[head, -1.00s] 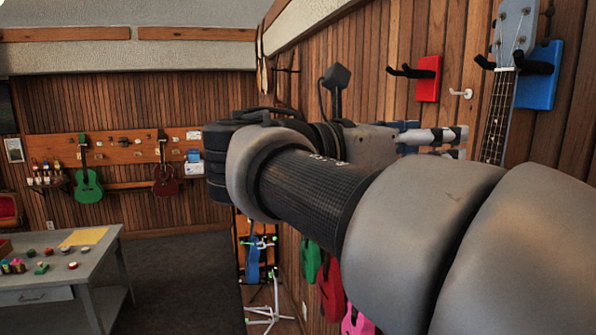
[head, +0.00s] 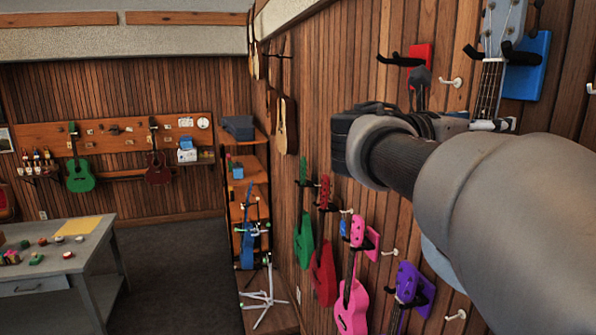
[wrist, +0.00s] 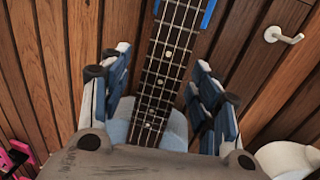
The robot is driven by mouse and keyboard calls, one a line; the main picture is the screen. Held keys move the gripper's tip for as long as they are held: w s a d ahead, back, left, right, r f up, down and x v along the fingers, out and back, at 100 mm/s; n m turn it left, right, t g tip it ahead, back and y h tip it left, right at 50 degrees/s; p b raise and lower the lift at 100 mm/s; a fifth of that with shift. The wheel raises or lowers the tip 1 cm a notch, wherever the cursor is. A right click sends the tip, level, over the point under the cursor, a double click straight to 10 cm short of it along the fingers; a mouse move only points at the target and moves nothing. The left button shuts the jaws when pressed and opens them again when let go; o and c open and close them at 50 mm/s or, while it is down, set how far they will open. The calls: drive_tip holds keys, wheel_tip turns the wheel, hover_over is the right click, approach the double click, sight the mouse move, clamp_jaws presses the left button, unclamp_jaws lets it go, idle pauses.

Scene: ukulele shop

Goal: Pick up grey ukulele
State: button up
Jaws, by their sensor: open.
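The grey ukulele (head: 503,22) hangs on the wall at the upper right of the head view, its headstock held by the black prongs of a blue mount (head: 530,72). Its neck (wrist: 168,55) runs down the middle of the wrist view, and part of its pale body shows below. My gripper (head: 503,125) is at the neck, below the mount. In the wrist view my gripper (wrist: 160,82) is open, with one finger on each side of the neck and visible gaps between. My arm hides most of the body in the head view.
A white hook (wrist: 283,35) sticks out of the wall to the right in the wrist view. A red mount (head: 420,65) is left of the blue one. Pink (head: 351,308) and purple (head: 405,285) ukuleles hang lower. A grey table (head: 75,250) stands far left, with open floor beside it.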

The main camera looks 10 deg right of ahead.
drive_tip(key=shift+w+d, duration=0.1)
drive_tip(key=shift+d, duration=0.45)
drive_tip(key=shift+a, duration=0.1)
clamp_jaws()
idle(0.5)
